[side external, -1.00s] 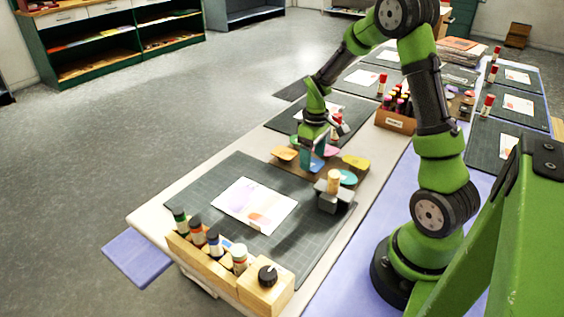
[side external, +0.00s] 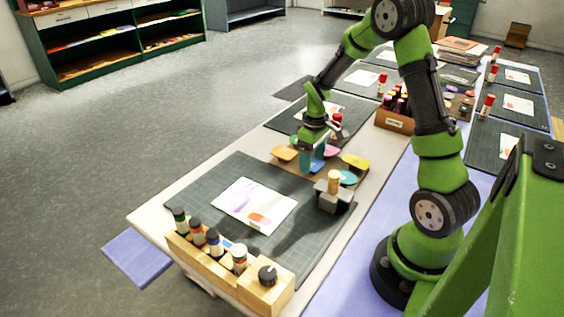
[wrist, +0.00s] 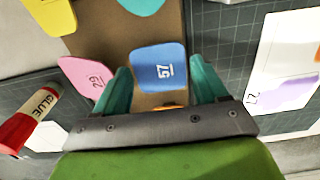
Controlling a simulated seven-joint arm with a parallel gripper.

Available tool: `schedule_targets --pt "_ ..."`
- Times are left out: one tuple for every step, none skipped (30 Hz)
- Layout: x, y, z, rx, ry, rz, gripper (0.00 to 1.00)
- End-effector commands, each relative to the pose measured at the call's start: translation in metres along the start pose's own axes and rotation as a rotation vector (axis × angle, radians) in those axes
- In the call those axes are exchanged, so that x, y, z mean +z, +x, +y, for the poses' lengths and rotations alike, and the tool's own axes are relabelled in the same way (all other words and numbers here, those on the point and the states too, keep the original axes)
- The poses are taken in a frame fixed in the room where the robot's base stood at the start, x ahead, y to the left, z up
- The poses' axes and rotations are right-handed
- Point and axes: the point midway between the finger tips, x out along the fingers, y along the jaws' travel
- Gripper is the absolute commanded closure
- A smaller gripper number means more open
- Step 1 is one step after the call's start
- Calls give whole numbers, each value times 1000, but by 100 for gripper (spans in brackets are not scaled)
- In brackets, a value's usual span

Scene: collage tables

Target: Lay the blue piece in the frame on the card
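The blue piece (wrist: 158,67), marked 57, lies on a brown board among other coloured pieces; it also shows in the side view (side external: 317,164). My gripper (wrist: 161,70) is pointed down over it, open, with one teal finger on each side of the piece. In the side view my gripper (side external: 312,158) is low at the board. The white card (side external: 240,208) lies on the dark cutting mat nearer the camera, with purple and orange-red shapes on it. Part of the card (wrist: 280,60) shows at the right of the wrist view. I cannot make out the frame clearly.
Pink (wrist: 85,75), yellow (side external: 355,162), orange (side external: 284,153) and teal (side external: 348,177) pieces lie around the blue one. A wooden rack of bottles (side external: 217,257) lines the near table edge.

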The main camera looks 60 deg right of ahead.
Motion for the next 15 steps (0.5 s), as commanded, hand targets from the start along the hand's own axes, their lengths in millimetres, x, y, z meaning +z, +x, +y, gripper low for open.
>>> schedule_targets --pt "0 0 0 0 0 0 36" --pt "0 0 0 0 0 0 40" --pt "0 0 0 0 0 0 46" --pt "0 0 0 0 0 0 51" --pt "0 0 0 0 0 0 54" --pt "0 0 0 0 0 0 54" --pt "0 0 0 0 0 0 54" --pt "0 0 0 0 0 0 54" --pt "0 0 0 0 0 1 54" --pt "0 0 0 0 0 1 54" --pt "0 -1 0 0 0 1 54" --pt "0 -2 0 0 0 1 54" --pt "0 -3 0 0 0 1 54" --pt "0 -4 0 1 0 1 54" --pt "-1 -6 0 1 0 2 54"
